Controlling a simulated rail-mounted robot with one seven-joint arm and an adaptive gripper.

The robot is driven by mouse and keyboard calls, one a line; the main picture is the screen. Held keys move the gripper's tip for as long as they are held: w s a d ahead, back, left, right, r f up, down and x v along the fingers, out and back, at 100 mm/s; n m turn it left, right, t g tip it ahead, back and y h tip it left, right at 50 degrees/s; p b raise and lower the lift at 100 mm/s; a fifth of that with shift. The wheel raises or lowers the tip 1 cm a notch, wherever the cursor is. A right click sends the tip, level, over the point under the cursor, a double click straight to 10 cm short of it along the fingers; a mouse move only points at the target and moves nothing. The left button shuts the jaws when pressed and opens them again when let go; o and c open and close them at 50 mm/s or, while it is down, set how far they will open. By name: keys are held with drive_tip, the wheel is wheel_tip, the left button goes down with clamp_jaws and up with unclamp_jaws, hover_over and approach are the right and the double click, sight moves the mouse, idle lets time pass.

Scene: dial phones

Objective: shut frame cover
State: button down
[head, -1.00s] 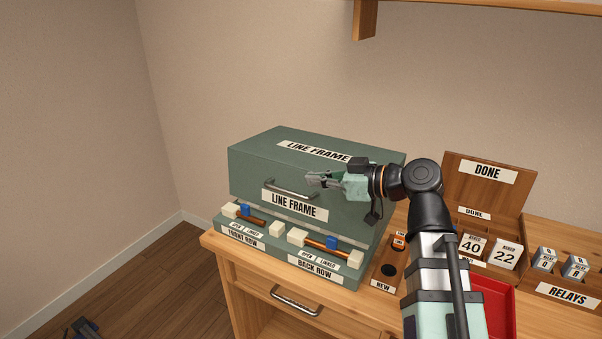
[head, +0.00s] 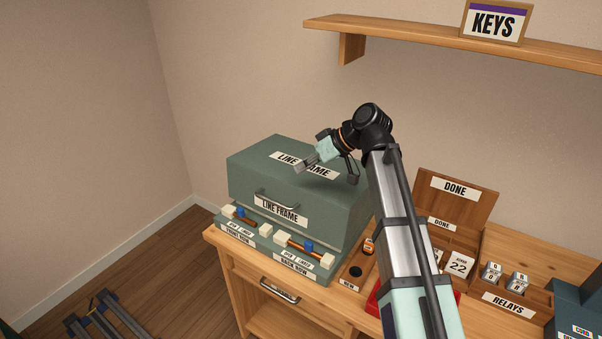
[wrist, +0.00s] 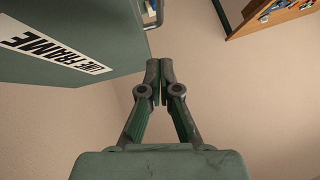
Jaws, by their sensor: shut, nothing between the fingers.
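The frame cover (head: 255,180) is a green box lid labelled LINE FRAME on top and front, with a metal handle (head: 275,201) on its front. It sits down over the line frame base (head: 322,273), whose front ledge shows below it. I cannot tell whether a small gap is left at its lower edge. My gripper (head: 301,167) is shut and empty, close to the cover's top in the head view, partly in front of the top label. In the wrist view, the shut fingertips (wrist: 159,72) are beside the green cover (wrist: 105,35), apart from it.
The front ledge carries cream blocks, blue knobs and copper bars. To the right on the wooden bench are a DONE box (head: 455,205), a RELAYS tray (head: 515,300) and a red tray (head: 374,303). A shelf (head: 420,38) with a KEYS sign hangs above.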

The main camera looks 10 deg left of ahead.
sight(280, 188)
drive_tip(key=p+x, duration=0.2)
drive_tip(key=x, duration=0.7)
drive_tip(key=shift+s+f+p, duration=0.2)
drive_tip(key=shift+f, duration=0.3)
drive_tip(key=shift+s+f+p, duration=0.2)
drive_tip(key=shift+f, duration=0.3)
drive_tip(key=shift+s+a+f, duration=0.1)
drive_tip(key=shift+s+f, duration=0.1)
drive_tip(key=shift+f, duration=0.6)
